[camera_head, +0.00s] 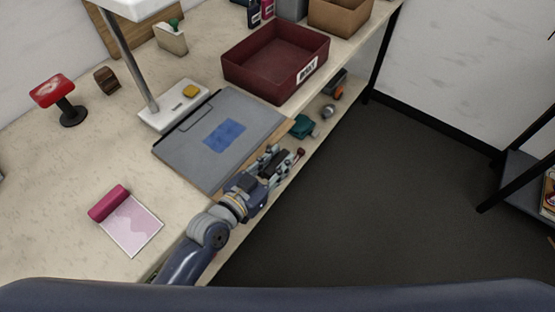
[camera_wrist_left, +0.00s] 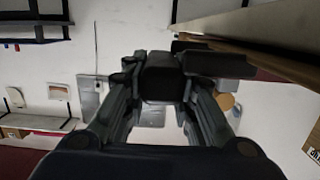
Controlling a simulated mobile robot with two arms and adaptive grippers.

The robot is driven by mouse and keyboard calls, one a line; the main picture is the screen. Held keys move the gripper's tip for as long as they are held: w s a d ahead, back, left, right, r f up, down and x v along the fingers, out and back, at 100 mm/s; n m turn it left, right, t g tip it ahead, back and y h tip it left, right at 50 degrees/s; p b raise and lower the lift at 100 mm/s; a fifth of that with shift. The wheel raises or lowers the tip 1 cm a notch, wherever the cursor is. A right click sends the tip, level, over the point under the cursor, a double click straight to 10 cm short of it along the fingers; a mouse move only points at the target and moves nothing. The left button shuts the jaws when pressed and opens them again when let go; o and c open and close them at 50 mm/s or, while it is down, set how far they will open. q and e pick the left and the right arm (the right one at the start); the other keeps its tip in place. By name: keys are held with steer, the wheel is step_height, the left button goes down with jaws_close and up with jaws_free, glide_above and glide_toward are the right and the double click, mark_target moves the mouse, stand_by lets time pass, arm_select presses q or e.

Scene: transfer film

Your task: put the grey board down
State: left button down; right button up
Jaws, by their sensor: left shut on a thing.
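The grey board (camera_head: 180,152) is a flat dark-grey panel with a blue patch on top and a brown edge on its right side. It shows in the head view, over the light worktable beside a lamp-like stand. I cannot tell whether its underside touches the table. My left gripper (camera_head: 275,160) is at the board's right edge, over the table's front side. It is shut on a dark block at that edge, which looks like a grip of the board. The left wrist view shows this block (camera_wrist_left: 163,78) between the fingers. My right gripper is not in view.
The stand's white base (camera_head: 174,107) and a dark red bin (camera_head: 250,78) are close to the board's far side. A pink roll with a sheet (camera_head: 132,228) lies nearer me. A red-topped stand (camera_head: 70,112) is at left. A lower shelf holds a teal item (camera_head: 303,127).

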arm_select(q)
steer(key=shift+r, duration=0.15)
steer(key=c, duration=1.7)
jaws_free()
steer(key=o, duration=0.4)
steer(key=shift+s, duration=0.1)
